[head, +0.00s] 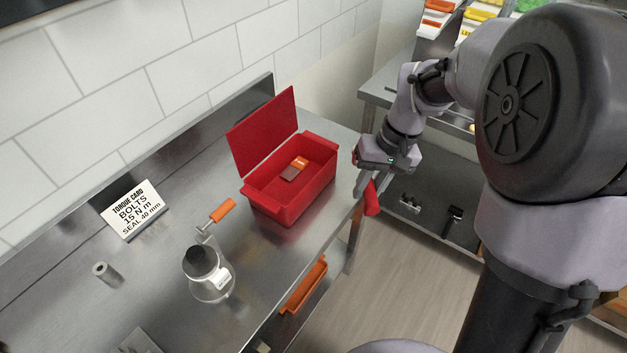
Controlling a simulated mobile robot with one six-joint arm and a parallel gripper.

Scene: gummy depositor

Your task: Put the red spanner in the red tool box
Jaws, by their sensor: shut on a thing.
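The red tool box (287,209) stands on the steel bench with its lid (262,132) raised at the back. A small orange and brown item (295,168) lies inside it. My gripper (366,188) is to the right of the box, out past the bench's right end, pointing down. It is shut on a red thing (372,199), which looks like the red spanner's handle. The rest of the spanner is hidden or too small to make out. The held thing is apart from the box.
On the bench are an orange-handled tool (222,210), a clear jar with a black top (208,275), a small metal cylinder (107,272) and a torque card (132,210). An orange tray (304,287) sits on a lower shelf. Another steel bench (378,92) stands behind my gripper.

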